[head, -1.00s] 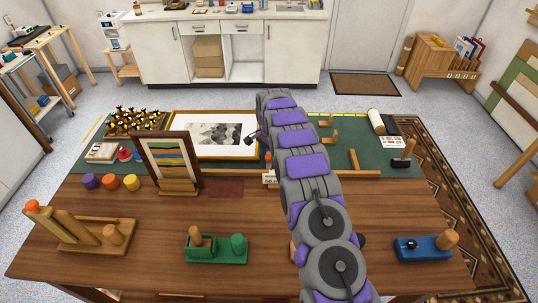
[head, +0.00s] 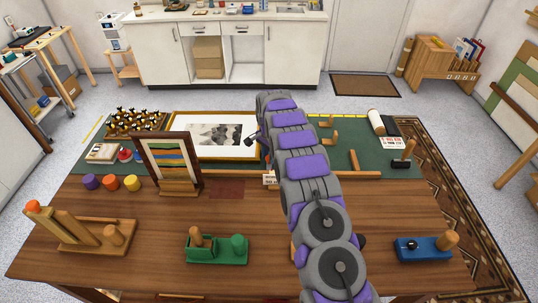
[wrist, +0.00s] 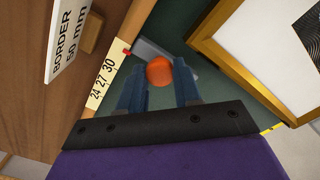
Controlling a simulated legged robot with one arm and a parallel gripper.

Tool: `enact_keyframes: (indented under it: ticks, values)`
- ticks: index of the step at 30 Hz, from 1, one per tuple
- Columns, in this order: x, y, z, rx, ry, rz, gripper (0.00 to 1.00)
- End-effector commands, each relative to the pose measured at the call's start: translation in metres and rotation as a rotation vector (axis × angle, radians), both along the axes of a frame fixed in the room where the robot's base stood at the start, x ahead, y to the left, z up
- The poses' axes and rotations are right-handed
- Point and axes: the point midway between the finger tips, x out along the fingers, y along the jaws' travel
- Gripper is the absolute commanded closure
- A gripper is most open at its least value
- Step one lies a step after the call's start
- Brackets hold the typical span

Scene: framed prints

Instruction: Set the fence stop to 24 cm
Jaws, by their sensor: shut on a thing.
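In the wrist view, the fence stop's round orange knob (wrist: 158,71) sits between the two blue fingertips of my gripper (wrist: 160,88), which is shut on it. A grey bar (wrist: 150,48) of the stop shows just behind the knob. The pale scale (wrist: 106,74) on the fence shows 24, 27 and 30. The bar's left end lies near the upper end of this scale, past the 30; the exact reading cannot be told. In the head view, my arm hides the gripper, and the wooden fence (head: 240,172) runs across the table.
A white "BORDER 50 mm" sign (wrist: 70,38) stands left of the scale. A framed print (wrist: 265,50) lies right of the gripper and also shows in the head view (head: 178,150). A standing frame (head: 172,165) and a green block fixture (head: 217,248) are on the table.

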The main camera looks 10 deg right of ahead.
Motion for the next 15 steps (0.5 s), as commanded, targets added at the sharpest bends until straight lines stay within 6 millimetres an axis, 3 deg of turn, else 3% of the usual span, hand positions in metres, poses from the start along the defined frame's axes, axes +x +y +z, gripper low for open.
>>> enact_keyframes:
  ticks: [8,15]
  values:
    - [0.000,-0.009,0.002,0.000,-0.005,-0.003,1.00]
    - [-0.011,-0.067,0.004,0.001,-0.007,-0.007,1.00]
